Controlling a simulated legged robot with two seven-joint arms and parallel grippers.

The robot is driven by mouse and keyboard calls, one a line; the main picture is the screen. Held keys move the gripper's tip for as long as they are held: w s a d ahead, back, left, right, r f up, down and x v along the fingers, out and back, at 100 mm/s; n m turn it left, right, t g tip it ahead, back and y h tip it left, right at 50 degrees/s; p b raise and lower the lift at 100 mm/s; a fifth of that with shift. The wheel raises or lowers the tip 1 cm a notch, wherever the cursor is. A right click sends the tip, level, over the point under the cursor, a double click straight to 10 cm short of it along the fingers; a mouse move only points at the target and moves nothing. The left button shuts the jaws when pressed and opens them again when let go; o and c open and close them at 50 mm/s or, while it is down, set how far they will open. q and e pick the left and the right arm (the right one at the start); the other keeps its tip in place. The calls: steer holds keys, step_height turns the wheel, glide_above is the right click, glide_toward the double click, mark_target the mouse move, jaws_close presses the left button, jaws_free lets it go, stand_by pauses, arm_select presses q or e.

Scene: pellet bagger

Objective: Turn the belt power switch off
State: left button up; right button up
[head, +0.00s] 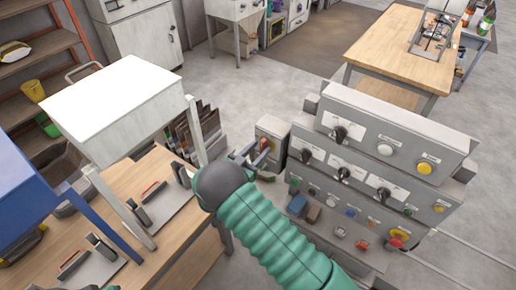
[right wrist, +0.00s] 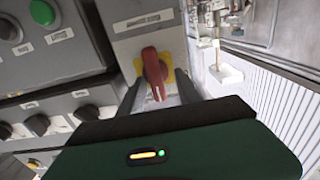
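The belt power switch is a red rotary handle (right wrist: 154,68) on a yellow plate, on the front of a small grey box (head: 272,130). In the right wrist view the handle stands close to upright, its lower end marked with a white line. My right gripper (head: 250,155) is at this box, at the left end of the control console. In the right wrist view its two fingers (right wrist: 158,88) are apart, one on each side of the handle's lower part. I cannot tell whether they touch it. My left gripper is not in view.
The grey console (head: 385,150) with black knobs and coloured buttons stands directly right of the box. A wooden bench (head: 165,235) with hand tools and a white-topped stand (head: 115,100) are on the left. Open floor (head: 300,85) lies behind.

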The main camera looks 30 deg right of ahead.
steer(key=shift+s, duration=0.1)
steer(key=shift+r, duration=0.1)
steer(key=shift+c, duration=0.4)
steer(key=shift+s+d, duration=0.15)
steer(key=shift+d, duration=0.2)
steer(key=c, duration=0.5)
jaws_close()
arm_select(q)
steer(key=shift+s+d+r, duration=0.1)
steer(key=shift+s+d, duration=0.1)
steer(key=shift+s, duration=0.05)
arm_select(e)
steer(key=shift+a, duration=0.1)
